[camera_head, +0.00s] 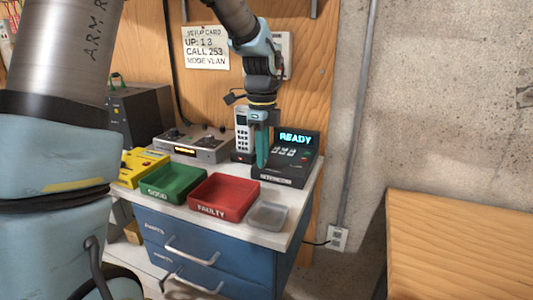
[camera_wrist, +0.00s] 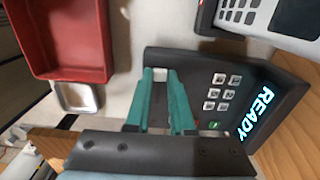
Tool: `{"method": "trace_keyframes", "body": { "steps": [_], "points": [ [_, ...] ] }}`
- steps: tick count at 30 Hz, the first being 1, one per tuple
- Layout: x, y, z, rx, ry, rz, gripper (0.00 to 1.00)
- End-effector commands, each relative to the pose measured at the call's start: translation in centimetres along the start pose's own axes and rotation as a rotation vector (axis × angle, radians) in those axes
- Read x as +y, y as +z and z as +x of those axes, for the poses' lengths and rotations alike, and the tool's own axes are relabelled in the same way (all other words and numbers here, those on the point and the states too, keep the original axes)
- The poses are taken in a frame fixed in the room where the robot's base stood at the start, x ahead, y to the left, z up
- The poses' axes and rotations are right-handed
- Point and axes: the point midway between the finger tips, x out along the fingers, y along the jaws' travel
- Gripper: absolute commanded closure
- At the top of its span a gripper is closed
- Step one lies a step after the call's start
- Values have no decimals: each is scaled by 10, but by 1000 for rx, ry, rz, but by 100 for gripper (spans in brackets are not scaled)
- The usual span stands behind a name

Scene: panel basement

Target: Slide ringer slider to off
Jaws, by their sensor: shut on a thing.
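The dark desk phone unit (camera_head: 292,172) sits at the right end of the bench, its display (camera_head: 296,140) lit "READY". In the wrist view, its keypad (camera_wrist: 215,92) is right of my gripper (camera_wrist: 160,76). The teal fingers reach down onto the left part of the unit's face and are shut on a small pale piece between the tips, which appears to be the ringer slider (camera_wrist: 159,75). The fingers mostly hide it. Its position along its track and any on or off marks cannot be read.
A cordless handset (camera_head: 243,125) is upright just behind my gripper. A grey device (camera_head: 195,148) is at the back left.

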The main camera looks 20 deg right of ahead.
Motion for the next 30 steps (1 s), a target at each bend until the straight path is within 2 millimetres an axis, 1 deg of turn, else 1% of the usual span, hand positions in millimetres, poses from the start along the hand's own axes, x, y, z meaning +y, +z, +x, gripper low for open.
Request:
{"method": "trace_keyframes", "body": {
  "steps": [1, 2, 10, 17, 20, 23, 30],
  "points": [
    [0, 4, 0, -5, 2, -3, 100],
    [0, 4, 0, -5, 2, -3, 78],
    [0, 3, 0, -4, 0, -2, 48],
    [0, 2, 0, -3, 0, -2, 48],
    [0, 2, -5, -3, -2, -2, 48],
    [-1, 3, -17, -4, -4, -3, 48],
    [-1, 2, -64, -3, -6, -2, 48]
  ]
}}
